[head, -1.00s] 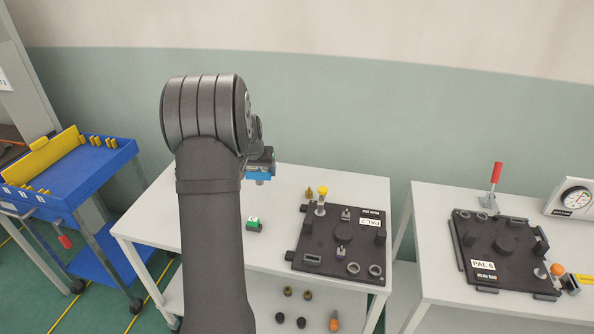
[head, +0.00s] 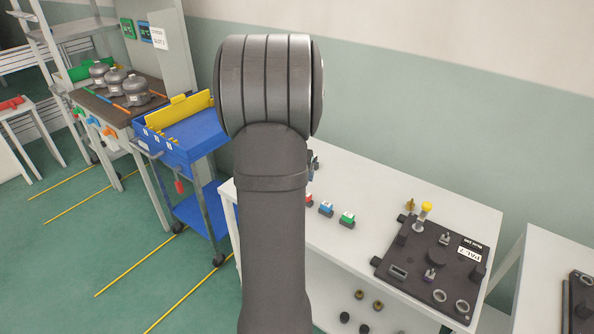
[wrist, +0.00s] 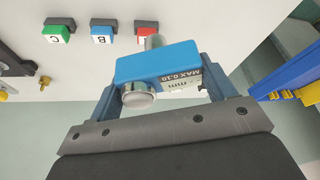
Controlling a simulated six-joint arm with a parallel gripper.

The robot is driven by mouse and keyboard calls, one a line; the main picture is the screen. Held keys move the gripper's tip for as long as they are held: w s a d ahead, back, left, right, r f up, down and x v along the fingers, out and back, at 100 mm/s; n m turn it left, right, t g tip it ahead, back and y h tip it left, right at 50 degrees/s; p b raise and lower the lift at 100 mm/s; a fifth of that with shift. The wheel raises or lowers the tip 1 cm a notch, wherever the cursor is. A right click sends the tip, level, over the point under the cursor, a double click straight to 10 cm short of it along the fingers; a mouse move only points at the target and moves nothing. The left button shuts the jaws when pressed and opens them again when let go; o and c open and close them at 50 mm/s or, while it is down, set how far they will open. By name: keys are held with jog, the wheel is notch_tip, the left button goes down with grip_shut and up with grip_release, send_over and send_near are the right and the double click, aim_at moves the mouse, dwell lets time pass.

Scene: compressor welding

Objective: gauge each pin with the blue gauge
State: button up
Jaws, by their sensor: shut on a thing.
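In the wrist view my gripper (wrist: 160,78) is shut on the blue gauge (wrist: 150,64), a blue block with metal cylinders and a label reading "MAX 0.10 mm". The gauge is above the white table, near the lettered blocks. In the head view my arm hides the gauge and most of the gripper. The dark pallet plate (head: 408,272) labelled PAL 7 lies on the table's right part. It carries a yellow-topped post (head: 424,212), small upright grey pieces (head: 430,276) and rings (head: 462,306). I cannot tell for sure which pieces are the pins.
Green C (wrist: 56,34), blue B (wrist: 103,35) and red (wrist: 146,27) blocks stand in a row on the table. A blue trolley (head: 205,150) is left of it, with a bench of compressors (head: 137,92) beyond. Another table (head: 535,262) is at right.

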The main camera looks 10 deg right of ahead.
jog(key=s+d+m, duration=0.1)
jog(key=s+d, duration=0.2)
jog(key=d, duration=0.9)
jog(key=s+d+m, duration=0.1)
jog(key=s+d, duration=0.3)
jog(key=d, duration=0.7)
jog(key=s+d+r+m, duration=0.1)
jog(key=s+d, duration=0.6)
jog(key=d, duration=0.2)
jog(key=s+d+r+m+h, duration=0.1)
jog(key=s+d, duration=0.5)
jog(key=d, duration=0.4)
jog(key=shift+s+g, duration=0.4)
jog(key=shift+f, duration=0.15)
send_over(445, 239)
jog(key=shift+w+d+f, duration=0.1)
jog(key=shift+f, duration=1.35)
jog(key=shift+w+d+f, duration=0.1)
jog(key=shift+f, duration=1.35)
jog(key=shift+f, duration=0.2)
jog(key=shift+f, duration=1.35)
jog(key=o, duration=1.3)
jog(key=shift+f, duration=0.1)
jog(key=shift+c, duration=0.2)
